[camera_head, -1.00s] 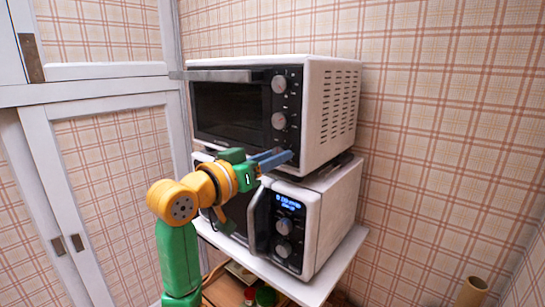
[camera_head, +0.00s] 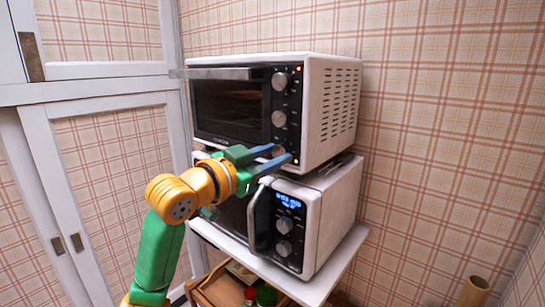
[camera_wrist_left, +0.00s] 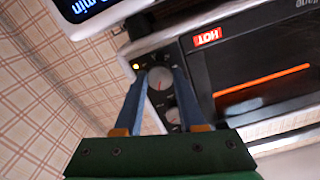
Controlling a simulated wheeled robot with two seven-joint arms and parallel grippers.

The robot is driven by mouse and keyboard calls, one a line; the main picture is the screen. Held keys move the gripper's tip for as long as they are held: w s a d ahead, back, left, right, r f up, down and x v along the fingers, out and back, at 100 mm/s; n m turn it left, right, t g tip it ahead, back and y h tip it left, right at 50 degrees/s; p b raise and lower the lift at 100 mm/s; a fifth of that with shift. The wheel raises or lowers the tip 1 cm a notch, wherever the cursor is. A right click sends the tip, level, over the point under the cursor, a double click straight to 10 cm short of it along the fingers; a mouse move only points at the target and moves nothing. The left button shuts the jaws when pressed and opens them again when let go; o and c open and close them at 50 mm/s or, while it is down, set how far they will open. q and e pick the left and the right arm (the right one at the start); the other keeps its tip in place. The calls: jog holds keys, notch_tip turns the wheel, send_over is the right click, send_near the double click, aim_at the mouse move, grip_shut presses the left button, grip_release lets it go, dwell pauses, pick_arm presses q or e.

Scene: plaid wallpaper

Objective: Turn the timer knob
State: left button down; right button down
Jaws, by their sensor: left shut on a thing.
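The timer knob, the lowest of the three dials on the upper toaster oven (camera_head: 329,104), shows in the left wrist view as a round silver knob (camera_wrist_left: 160,78). My left gripper (camera_head: 282,153) reaches in from the left with blue fingers. Its fingers (camera_wrist_left: 160,73) sit on either side of the knob, shut on it. In the head view the fingers largely hide this knob. The two dials above it, the top one (camera_head: 280,81) and the middle one (camera_head: 279,118), are free. A small yellow light (camera_wrist_left: 136,66) glows beside the knob. My right gripper is out of view.
A microwave (camera_head: 333,215) with a lit blue display stands directly below the oven on a white shelf (camera_head: 325,280). Its handle (camera_head: 257,220) is close under my gripper. The oven's door handle (camera_head: 215,74) juts out above. A white cabinet (camera_head: 110,170) stands at left.

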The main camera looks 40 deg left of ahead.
pick_arm(q)
jog(key=shift+m, duration=1.5)
jog(key=shift+r, duration=0.1)
jog(key=c, duration=0.5)
grip_release()
jog(key=shift+s, duration=0.1)
jog(key=s+b, duration=0.4)
jog(key=s, duration=0.3)
jog(key=shift+a, duration=0.3)
